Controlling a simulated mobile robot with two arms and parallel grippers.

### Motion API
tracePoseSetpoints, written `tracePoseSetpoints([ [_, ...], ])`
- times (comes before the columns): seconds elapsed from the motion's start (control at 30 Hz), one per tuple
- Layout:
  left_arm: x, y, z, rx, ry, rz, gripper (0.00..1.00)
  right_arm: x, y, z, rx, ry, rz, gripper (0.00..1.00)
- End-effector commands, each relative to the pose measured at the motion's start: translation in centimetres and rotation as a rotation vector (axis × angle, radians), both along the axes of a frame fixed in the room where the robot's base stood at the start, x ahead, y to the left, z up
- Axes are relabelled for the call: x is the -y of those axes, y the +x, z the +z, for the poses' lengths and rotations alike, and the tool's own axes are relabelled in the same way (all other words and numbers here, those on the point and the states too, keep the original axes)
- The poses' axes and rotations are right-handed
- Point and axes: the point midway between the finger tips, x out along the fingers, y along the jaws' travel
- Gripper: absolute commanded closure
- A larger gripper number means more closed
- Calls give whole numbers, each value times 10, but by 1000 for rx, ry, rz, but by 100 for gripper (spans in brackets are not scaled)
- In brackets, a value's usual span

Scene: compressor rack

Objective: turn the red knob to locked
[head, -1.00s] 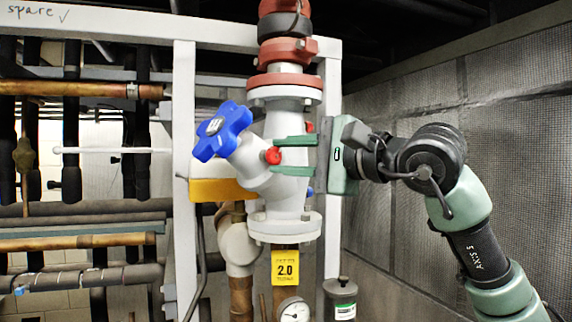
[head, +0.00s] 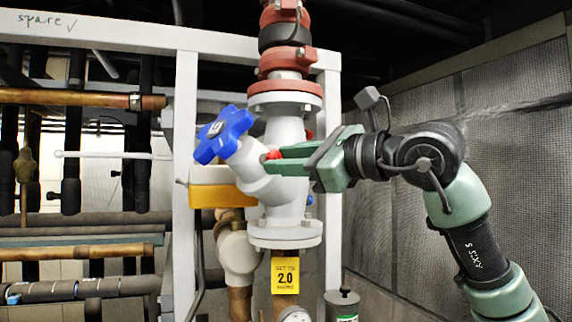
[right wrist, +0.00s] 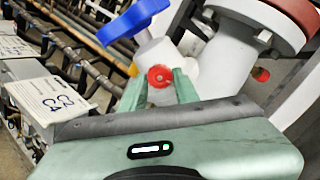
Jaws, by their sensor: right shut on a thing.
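The small red knob (head: 273,155) sits on the side of the grey-white valve body (head: 285,200), below and right of the blue handwheel (head: 223,133). My right gripper (head: 277,160) reaches in from the right with its green fingers at the knob. In the right wrist view the red knob (right wrist: 160,76) shows its round face between the two fingertips (right wrist: 158,85), and the gripper is shut on it. In the head view the fingers cover part of the knob. Its lock marking cannot be read. My left gripper is not in view.
A white frame post (head: 186,190) stands left of the valve, and a yellow and white box (head: 215,188) sits behind it. A yellow "2.0" tag (head: 285,276) hangs below. Copper and black pipes (head: 80,98) fill the left. A mesh wall (head: 510,110) stands right.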

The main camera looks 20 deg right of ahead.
Motion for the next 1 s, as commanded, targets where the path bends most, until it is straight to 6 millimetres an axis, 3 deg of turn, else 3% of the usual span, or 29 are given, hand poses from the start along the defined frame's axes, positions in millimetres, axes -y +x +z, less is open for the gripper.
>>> tracePoseSetpoints([
  [0.67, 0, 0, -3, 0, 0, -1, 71, -1, 0, -2, -33, 48, 1, 100],
  [0.7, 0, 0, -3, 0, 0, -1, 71, -1, 0, -2, -33, 48, 1, 59],
  [0.73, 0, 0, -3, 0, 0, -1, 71, -1, 0, -2, -33, 47, 1, 50],
  [1.0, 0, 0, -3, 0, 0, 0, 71, -1, 0, -1, -30, 47, 1, 48],
])
